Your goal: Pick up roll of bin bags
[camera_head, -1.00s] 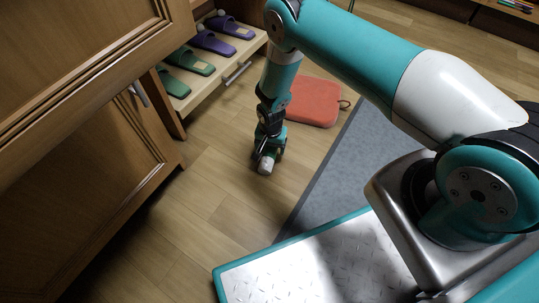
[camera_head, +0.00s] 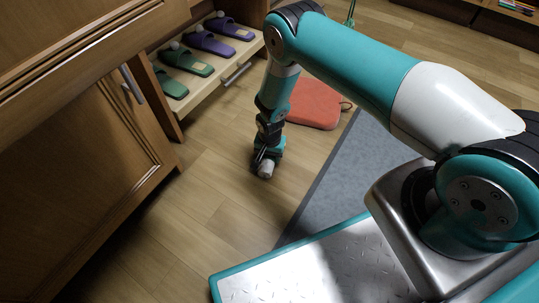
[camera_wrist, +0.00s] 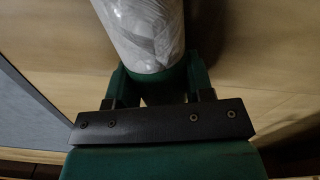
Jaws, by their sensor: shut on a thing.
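The roll of bin bags (camera_head: 265,170) is a small whitish cylinder low over the wooden floor in the head view. In the wrist view the roll (camera_wrist: 143,30) is pale, wrinkled plastic with a green lower end between the fingers. My gripper (camera_head: 264,156) points down and is shut on the roll; in the wrist view its fingers (camera_wrist: 160,82) stand on both sides of it. I cannot tell whether the roll still touches the floor. The roll's far end is cut off in the wrist view.
A low shelf with green and purple slippers (camera_head: 211,43) is at the upper left, beside a wooden cabinet (camera_head: 90,150). A red cushion (camera_head: 312,104) lies behind my arm. A grey mat (camera_head: 345,175) lies to the right. Floor to the left is clear.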

